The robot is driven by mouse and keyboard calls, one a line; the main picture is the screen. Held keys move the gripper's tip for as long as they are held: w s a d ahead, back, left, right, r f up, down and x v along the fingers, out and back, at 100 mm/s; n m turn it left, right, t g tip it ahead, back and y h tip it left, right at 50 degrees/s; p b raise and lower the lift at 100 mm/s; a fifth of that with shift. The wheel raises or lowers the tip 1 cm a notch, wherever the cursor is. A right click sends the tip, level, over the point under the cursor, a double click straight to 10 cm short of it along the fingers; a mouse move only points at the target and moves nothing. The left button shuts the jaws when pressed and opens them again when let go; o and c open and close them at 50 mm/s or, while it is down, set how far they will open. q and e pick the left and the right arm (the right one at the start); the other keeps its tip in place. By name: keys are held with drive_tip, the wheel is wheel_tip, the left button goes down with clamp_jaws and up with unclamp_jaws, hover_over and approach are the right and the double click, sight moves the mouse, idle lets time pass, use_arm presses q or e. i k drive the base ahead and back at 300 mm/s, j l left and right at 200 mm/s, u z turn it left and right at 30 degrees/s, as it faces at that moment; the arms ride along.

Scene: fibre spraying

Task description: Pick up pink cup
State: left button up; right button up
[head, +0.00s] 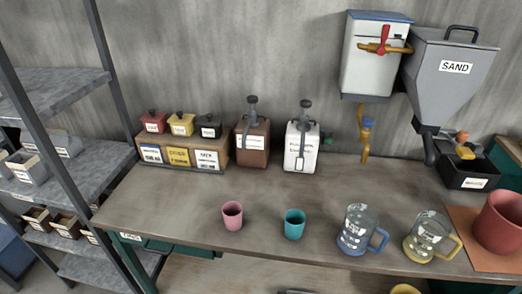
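The pink cup (232,216) stands upright on the workbench (185,205), close to its front edge, left of a teal cup (294,224). Nothing touches the pink cup, and a clear gap separates the two cups. Neither of my grippers shows in the head view.
Right of the cups stand a blue-handled glass mug (358,230), a yellow-handled one (430,237) and a large red pot (500,222). Behind are a brown dispenser (252,140), a white dispenser (301,148) and small labelled boxes (180,155). A shelf rack (75,95) stands left. The bench's left part is clear.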

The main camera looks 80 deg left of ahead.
sight(232, 210)
drive_tip(key=k+u, duration=0.15)
drive_tip(key=u, duration=3.35)
